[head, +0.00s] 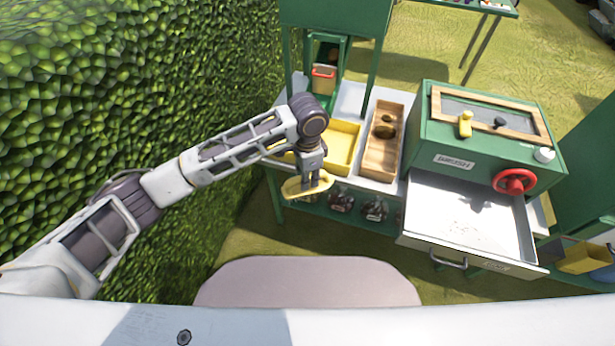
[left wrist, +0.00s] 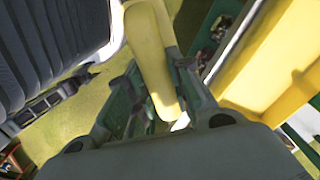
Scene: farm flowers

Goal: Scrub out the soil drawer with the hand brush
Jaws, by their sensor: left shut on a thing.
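My left gripper (head: 312,178) is shut on a yellow hand brush (head: 296,188), held in front of the bench's front edge, left of the soil drawer. The left wrist view shows the brush's yellow body (left wrist: 150,50) between the gripper's fingers (left wrist: 150,100); its bristles cannot be made out. The soil drawer (head: 440,238) is pulled out from below the green cabinet at the right. It has a pale inside with dark specks of soil and a metal handle in front. The brush is apart from the drawer. My right gripper is not in view.
A yellow tray (head: 342,147) and a wooden box (head: 381,160) with dark items stand on the bench. The green cabinet (head: 480,140) has a red wheel (head: 514,182) above the drawer. A hedge (head: 130,90) fills the left. Dark pots (head: 375,210) sit under the bench.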

